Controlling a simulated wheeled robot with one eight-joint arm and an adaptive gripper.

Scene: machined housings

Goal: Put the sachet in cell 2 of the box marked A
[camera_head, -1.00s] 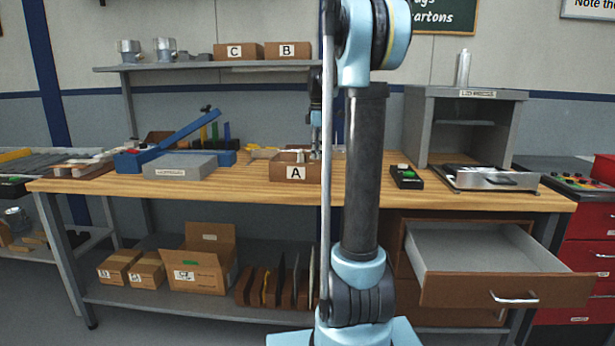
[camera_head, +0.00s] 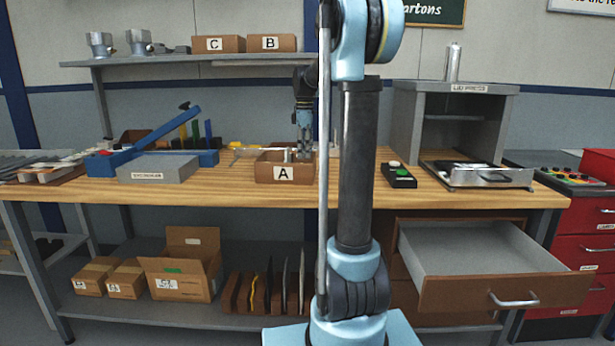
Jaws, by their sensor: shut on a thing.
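The open brown box marked A (camera_head: 283,174) stands on the workbench, left of my arm's upright link. A pale upright piece (camera_head: 288,155) shows inside it; the box floor and cell numbers are hidden by its front wall. My gripper (camera_head: 304,154) points down at the right rear part of box A. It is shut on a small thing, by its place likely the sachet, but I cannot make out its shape. Whether the fingertips are inside the box or behind it is unclear.
A grey case (camera_head: 158,169) and a blue lever device (camera_head: 150,143) stand left of the box. A black button box (camera_head: 398,175) and a grey press cabinet (camera_head: 455,120) stand right. Boxes C (camera_head: 215,44) and B (camera_head: 270,43) sit on the shelf. A drawer (camera_head: 470,252) hangs open.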

